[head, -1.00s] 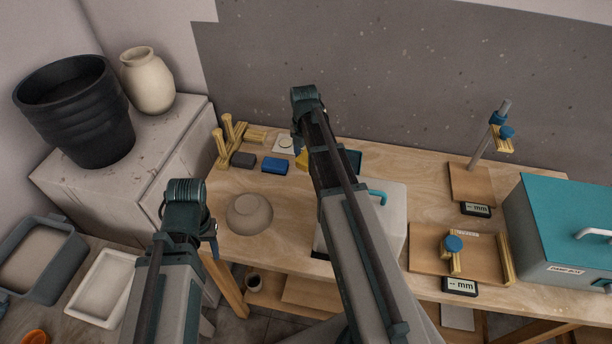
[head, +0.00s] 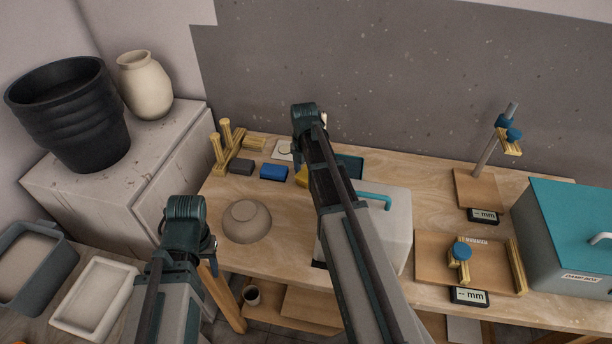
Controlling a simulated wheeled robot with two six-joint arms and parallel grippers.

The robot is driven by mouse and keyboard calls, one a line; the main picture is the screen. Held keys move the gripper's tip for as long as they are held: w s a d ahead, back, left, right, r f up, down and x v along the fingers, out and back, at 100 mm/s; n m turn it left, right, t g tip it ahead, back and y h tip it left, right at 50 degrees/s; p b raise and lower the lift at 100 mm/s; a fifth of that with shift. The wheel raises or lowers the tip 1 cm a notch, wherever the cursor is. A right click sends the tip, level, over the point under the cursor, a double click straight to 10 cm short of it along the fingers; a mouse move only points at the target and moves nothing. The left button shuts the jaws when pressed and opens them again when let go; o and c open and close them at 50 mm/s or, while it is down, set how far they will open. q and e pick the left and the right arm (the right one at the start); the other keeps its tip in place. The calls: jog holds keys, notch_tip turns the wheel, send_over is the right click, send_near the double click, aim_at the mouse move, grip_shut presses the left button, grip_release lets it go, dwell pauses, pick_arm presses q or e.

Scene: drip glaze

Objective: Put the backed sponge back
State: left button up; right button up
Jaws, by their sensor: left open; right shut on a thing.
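A yellow block, which I take for the backed sponge (head: 301,177), shows at the left edge of my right forearm, just right of a blue block (head: 273,172). Most of it is hidden by the arm, and its backing cannot be made out. My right gripper (head: 297,157) points down over the back of the table, shut, with its fingertips mostly hidden. Whether the sponge touches the table cannot be told. My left gripper (head: 212,246) is open and empty, beside the table's left edge, left of the bowl.
A dark grey block (head: 241,166) stands left of the blue one. A wooden peg rack (head: 233,150), a pale tile (head: 282,150) and an upturned bowl (head: 246,221) are nearby. A grey box with a teal handle (head: 392,230) stands right of my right arm. Bare tabletop lies around the bowl.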

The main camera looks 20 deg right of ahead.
aim_at(305, 173)
jog(key=o, duration=1.2)
jog(key=shift+f, duration=0.1)
notch_tip(305, 173, up, 12)
jog(key=p, duration=1.2)
jog(key=s+a+m, duration=0.9)
jog(key=a+m, duration=0.1)
jog(key=a, duration=0.2)
jog(key=s+a+m+h, duration=0.1)
jog(key=s+a+m, duration=0.9)
jog(key=a, duration=0.1)
jog(key=shift+a+r, duration=0.2)
jog(key=shift+a, duration=0.2)
